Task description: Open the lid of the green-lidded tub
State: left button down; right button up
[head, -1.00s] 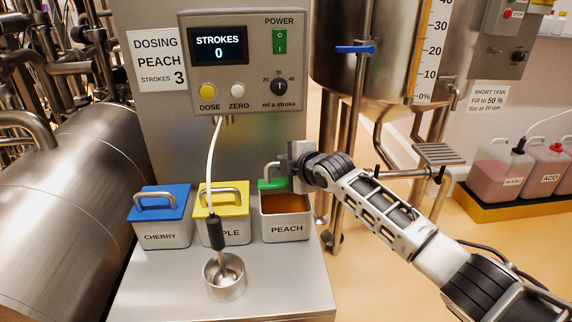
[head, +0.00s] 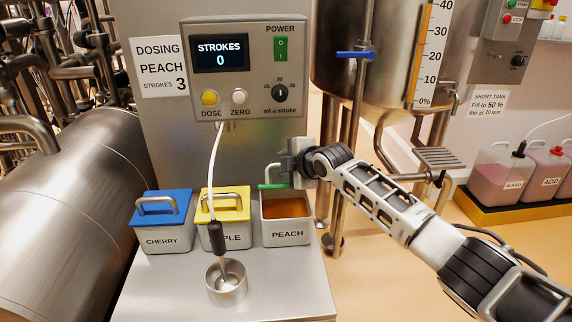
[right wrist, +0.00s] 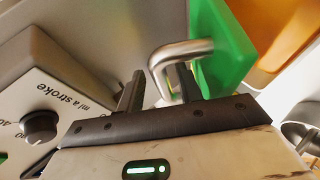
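The tub labelled PEACH (head: 287,236) stands at the right of a row of three, with orange contents visible. Its green lid (head: 271,187) is raised at the tub's rear and shows nearly edge-on in the head view. In the right wrist view the green lid (right wrist: 222,55) carries a bent metal handle (right wrist: 180,52). My right gripper (head: 284,166) is at the handle, with its two dark fingers (right wrist: 158,90) on either side of the bar; it appears shut on it. The hinge is not clearly visible. My left gripper is not in view.
Blue-lidded CHERRY (head: 166,241) and yellow-lidded (head: 236,236) tubs stand left of it, both closed. A metal cup (head: 226,287) with a hanging dosing nozzle (head: 217,236) is in front. The control box (head: 245,70) is above. Tank legs (head: 335,200) stand close on the right.

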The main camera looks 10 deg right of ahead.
jog(key=shift+s, duration=0.1)
pick_arm(q)
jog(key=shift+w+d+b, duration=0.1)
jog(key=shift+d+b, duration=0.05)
jog(key=shift+b, duration=0.35)
pick_arm(e)
jog(key=v, duration=1.5)
jog(key=shift+s+d, duration=0.25)
jog(key=shift+s, duration=0.05)
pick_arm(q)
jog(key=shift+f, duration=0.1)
pick_arm(e)
jog(key=shift+r, duration=0.15)
